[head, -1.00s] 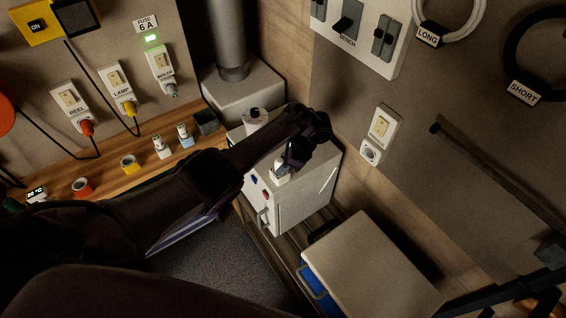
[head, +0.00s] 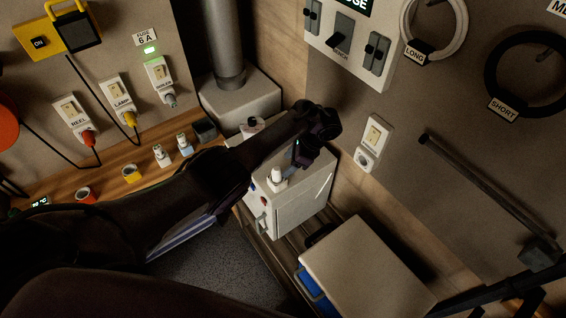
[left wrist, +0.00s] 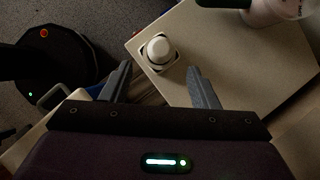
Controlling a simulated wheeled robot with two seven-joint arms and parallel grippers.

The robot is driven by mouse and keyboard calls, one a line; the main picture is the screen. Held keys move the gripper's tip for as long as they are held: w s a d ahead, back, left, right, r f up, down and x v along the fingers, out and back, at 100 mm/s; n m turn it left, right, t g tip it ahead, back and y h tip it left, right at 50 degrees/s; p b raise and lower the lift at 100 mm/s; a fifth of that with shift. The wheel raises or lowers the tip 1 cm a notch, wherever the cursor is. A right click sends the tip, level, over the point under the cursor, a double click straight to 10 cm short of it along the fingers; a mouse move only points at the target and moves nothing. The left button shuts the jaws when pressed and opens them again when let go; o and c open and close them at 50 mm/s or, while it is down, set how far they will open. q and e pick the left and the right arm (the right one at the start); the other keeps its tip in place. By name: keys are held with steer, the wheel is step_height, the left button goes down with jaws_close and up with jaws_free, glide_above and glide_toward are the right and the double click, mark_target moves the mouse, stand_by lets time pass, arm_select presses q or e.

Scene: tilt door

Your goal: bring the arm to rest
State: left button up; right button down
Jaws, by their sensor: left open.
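My left arm reaches in from the left across the head view. Its left gripper (head: 297,160) hangs over the top of a small white cabinet (head: 303,205), open and empty. A white plug-like piece with a rounded top (head: 277,178) stands upright on the cabinet's near edge, apart from the fingers. In the left wrist view the open left gripper (left wrist: 158,67) has its two fingers spread. The white piece (left wrist: 160,50) shows on a square dark-edged base beyond the gap between them. My right gripper is not in view.
A white-lidded box with blue sides (head: 365,270) stands right of the cabinet. A wall socket (head: 373,140) and switch panel (head: 350,38) are on the right wall. A wooden shelf (head: 110,190) with several plugs runs at left. Another white container (left wrist: 280,8) stands on the cabinet.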

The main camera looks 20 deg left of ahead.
arm_select(q)
steer(key=shift+v, duration=0.8)
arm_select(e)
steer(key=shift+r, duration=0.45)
